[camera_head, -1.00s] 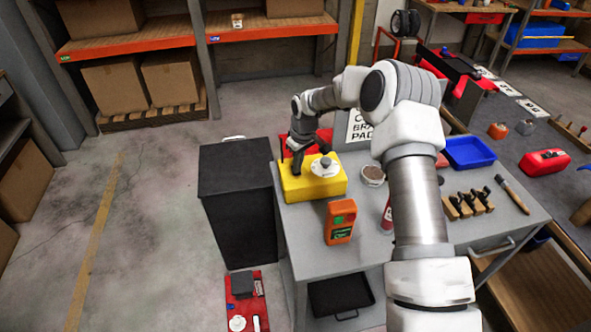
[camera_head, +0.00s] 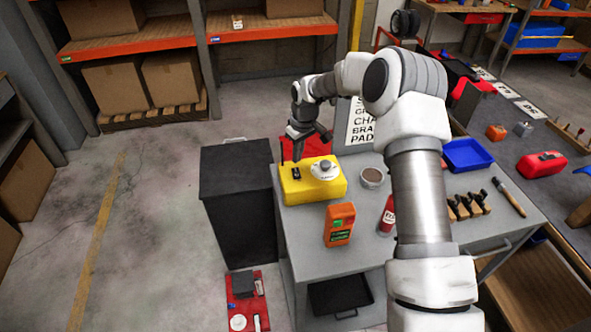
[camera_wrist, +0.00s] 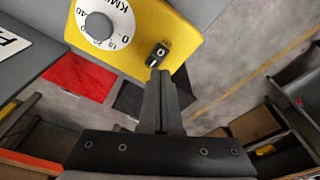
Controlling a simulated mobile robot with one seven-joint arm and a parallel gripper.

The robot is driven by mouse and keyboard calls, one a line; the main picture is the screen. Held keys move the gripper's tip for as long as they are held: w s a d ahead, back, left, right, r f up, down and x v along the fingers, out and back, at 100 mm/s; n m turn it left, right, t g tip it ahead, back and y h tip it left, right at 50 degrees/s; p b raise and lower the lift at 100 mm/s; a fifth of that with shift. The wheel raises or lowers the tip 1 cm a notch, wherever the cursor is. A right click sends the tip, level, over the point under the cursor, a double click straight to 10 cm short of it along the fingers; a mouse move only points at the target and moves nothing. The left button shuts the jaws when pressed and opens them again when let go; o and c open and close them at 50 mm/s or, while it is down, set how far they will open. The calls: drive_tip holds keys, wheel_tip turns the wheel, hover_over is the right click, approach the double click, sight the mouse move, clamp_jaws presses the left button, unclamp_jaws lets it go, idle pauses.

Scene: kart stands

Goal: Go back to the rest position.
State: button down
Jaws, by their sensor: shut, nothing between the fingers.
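In the wrist view the dial (camera_wrist: 104,20) is cut by the top edge, and the black switch (camera_wrist: 157,55) sits just beyond the fingertips.
On the grey table (camera_head: 372,245) stand an orange meter (camera_head: 339,224), a round tin (camera_head: 372,178), a red bottle (camera_head: 387,216) and a blue tray (camera_head: 467,155). A black cabinet (camera_head: 238,205) stands left of the table. The floor further left is clear.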

drive_tip(key=shift+r, duration=0.7)
drive_tip(key=s+d+r+m+t+h, duration=0.1)
drive_tip(key=s+d+r, duration=0.3)
drive_tip(key=s+r, duration=0.5)
drive_tip(key=s+d+r+m+t+h, duration=0.1)
drive_tip(key=s+d+r+m, duration=0.3)
drive_tip(key=r, duration=0.8)
drive_tip(key=s+d+r+m+t, duration=0.1)
drive_tip(key=s+d, duration=0.1)
drive_tip(key=s, duration=1.1)
drive_tip(key=s+d+r+m+t+b, duration=0.1)
drive_tip(key=s+d+r+m, duration=0.1)
drive_tip(key=s, duration=1.1)
drive_tip(key=shift+d+r+y, duration=0.25)
drive_tip(key=shift+d+y, duration=0.15)
